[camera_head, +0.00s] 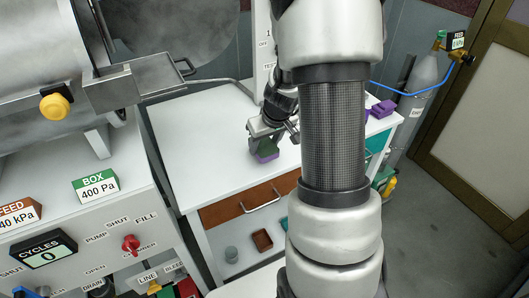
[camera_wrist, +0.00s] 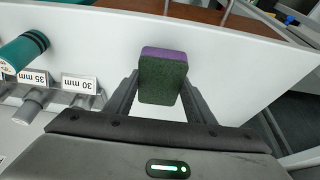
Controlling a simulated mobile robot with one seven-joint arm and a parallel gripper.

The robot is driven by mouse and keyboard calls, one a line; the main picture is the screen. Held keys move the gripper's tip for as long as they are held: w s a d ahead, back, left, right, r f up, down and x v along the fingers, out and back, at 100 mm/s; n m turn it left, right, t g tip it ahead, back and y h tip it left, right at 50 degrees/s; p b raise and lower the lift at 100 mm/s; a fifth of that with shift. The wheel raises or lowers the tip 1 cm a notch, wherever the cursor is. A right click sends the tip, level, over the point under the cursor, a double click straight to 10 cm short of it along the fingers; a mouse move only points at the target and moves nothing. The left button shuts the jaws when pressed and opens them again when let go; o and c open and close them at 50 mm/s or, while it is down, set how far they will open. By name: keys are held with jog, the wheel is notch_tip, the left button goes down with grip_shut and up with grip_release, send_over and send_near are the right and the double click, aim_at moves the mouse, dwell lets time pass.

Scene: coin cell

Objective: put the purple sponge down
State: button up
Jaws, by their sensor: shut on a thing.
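The purple sponge (camera_head: 267,157) has a dark green layer and a purple layer. In the head view it is at my gripper (camera_head: 268,137), over the white bench top (camera_head: 205,130), with its purple side down. In the wrist view the sponge (camera_wrist: 163,80) sits between the two fingers of my gripper (camera_wrist: 161,95), which are shut on it from both sides. I cannot tell whether the sponge touches the bench top. My arm hides part of the bench to the right.
Other purple blocks (camera_head: 383,108) lie at the bench's right end. A brown drawer front (camera_head: 245,203) with a handle is below the bench's front edge. Bench top left of my gripper is clear.

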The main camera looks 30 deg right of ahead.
jog(key=shift+f, duration=1.3)
jog(key=shift+f+b, duration=0.2)
jog(key=shift+b, duration=0.25)
jog(key=o, duration=1.2)
jog(key=shift+r, duration=0.1)
